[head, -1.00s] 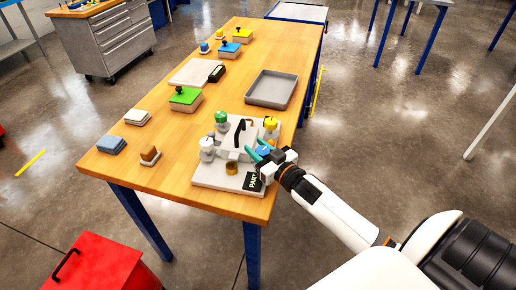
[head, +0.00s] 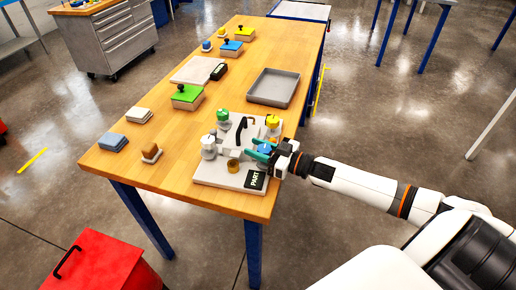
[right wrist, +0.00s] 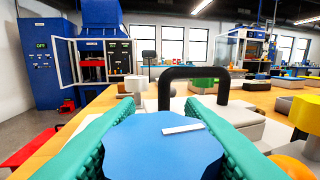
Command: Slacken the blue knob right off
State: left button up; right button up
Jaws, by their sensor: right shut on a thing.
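The blue knob (head: 265,148) sits at the right side of a light grey fixture plate (head: 206,178) on the wooden table. In the right wrist view its broad blue top (right wrist: 160,150) carries a white line mark, tilted slightly. My right gripper (head: 260,151) reaches in from the right with teal fingers. The fingers lie on both sides of the knob, also in the right wrist view (right wrist: 158,140), shut on it. The underside of the knob and its stud are hidden. My left gripper is not in view.
Green (head: 222,114), yellow (head: 272,121) and white (head: 208,146) knobs stand on the same plate around a black handle (head: 240,128). A brass-coloured cylinder (head: 233,166) and a PART label (head: 255,180) are at the front.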

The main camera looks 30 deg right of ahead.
jog(key=o, duration=1)
jog(key=shift+s, duration=0.1)
jog(key=v, duration=1.1)
jog(key=shift+s+d, duration=0.25)
jog(key=shift+s, duration=0.1)
